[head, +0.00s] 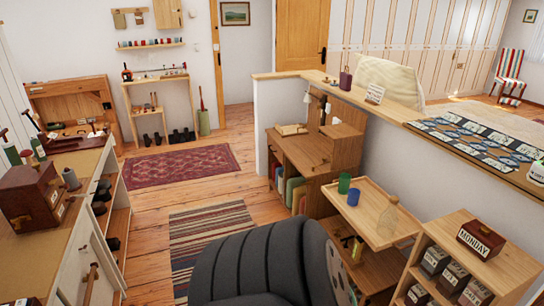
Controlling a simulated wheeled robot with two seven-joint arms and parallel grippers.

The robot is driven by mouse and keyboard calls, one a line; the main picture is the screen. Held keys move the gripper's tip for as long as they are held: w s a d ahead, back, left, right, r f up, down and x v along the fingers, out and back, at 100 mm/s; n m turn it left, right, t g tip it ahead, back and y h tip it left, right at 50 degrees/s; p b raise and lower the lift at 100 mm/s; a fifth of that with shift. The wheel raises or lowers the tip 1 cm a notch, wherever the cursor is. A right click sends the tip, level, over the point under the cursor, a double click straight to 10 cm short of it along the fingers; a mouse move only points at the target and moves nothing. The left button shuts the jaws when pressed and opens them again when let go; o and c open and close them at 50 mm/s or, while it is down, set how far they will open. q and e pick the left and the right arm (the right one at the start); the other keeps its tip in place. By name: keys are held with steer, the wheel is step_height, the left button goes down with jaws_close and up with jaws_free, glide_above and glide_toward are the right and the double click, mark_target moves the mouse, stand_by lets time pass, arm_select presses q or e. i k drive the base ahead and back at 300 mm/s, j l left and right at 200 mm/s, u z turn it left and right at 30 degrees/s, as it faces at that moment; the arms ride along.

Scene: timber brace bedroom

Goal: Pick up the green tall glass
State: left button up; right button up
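A green tall glass (344,182) stands upright on a light wooden tray-like top (375,212) with a raised edge, right of the middle of the head view. A shorter blue cup (353,196) stands close beside it, in front and slightly to the right. A pale wire-like or clear bottle-shaped object (388,217) is further right on the same top. Neither of my grippers is in view.
A dark grey armchair (262,262) stands in front, left of the wooden top. A small shelf (492,262) with labelled boxes is at the right. A half-wall (372,140) runs behind. Wooden floor with a striped rug (208,238) lies open at left centre.

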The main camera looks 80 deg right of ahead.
mark_target(345, 182)
steer(key=z, duration=3.35)
steer(key=i+j+z, duration=0.25)
steer(key=i, duration=0.15)
